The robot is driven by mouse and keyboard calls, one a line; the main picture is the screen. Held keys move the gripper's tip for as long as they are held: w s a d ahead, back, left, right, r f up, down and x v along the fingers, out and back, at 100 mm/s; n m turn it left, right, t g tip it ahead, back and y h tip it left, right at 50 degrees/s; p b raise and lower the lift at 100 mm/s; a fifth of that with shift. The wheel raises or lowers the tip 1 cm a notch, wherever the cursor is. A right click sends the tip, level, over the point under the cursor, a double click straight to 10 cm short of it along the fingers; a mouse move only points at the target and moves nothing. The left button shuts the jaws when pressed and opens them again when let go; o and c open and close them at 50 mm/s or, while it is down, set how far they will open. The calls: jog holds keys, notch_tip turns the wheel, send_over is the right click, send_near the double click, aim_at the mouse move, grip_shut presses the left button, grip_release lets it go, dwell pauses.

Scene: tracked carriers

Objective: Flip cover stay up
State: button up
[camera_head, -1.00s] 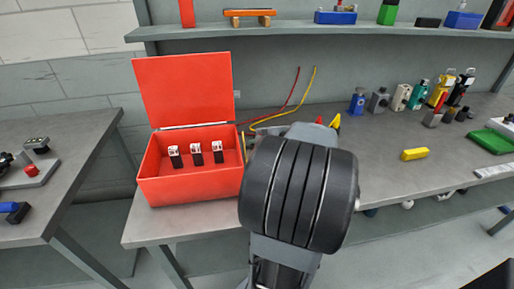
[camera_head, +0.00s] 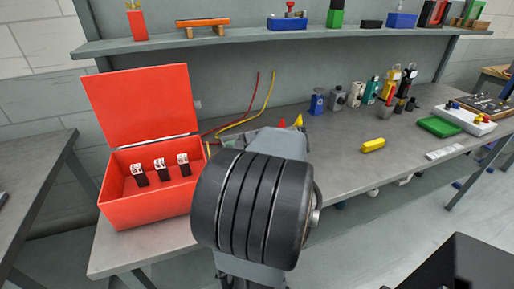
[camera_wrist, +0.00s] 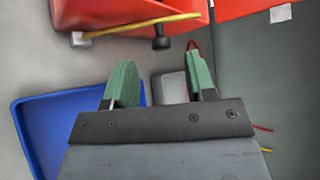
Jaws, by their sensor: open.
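A red box (camera_head: 143,208) stands on the bench in the head view, with its red cover (camera_head: 140,105) raised at the back. A thin yellow stay (camera_head: 208,150) shows at the box's right side. In the wrist view the yellow stay (camera_wrist: 140,26) runs along the red box wall (camera_wrist: 110,10), with a pale block at one end and a black knob (camera_wrist: 161,43) beside it. The cover (camera_wrist: 245,8) is at top right. My gripper (camera_wrist: 160,75) is open, its green fingers apart from the stay and just below it in the picture. My arm hides the gripper in the head view.
A blue tray (camera_wrist: 35,130) lies left of and under the fingers, and a grey-white block (camera_wrist: 172,86) is seen between them. Red and yellow wires (camera_head: 262,105) rise behind the bench.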

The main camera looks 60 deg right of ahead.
jog(key=v, duration=0.9)
jog(key=shift+s, duration=0.25)
jog(key=shift+w+r, duration=0.1)
jog(key=w+a+n+g+h+p, duration=0.1)
jog(key=w+a+n+g+p, duration=0.1)
jog(key=a+n, duration=0.4)
jog(key=w+a+n+g+h+p, duration=0.1)
jog(key=w+a+n+g+p, duration=0.1)
jog(key=a+n+g+p, duration=0.2)
jog(key=w+a+n+g+h+p, duration=0.1)
jog(key=w+a+n+g+p, duration=0.1)
jog(key=a+n, duration=0.8)
jog(key=shift+w+a+g+h+p, duration=0.5)
jog(key=shift+a+p, duration=0.75)
jog(key=shift+a, duration=2.8)
jog(key=shift+c, duration=0.8)
jog(key=shift+d, duration=0.1)
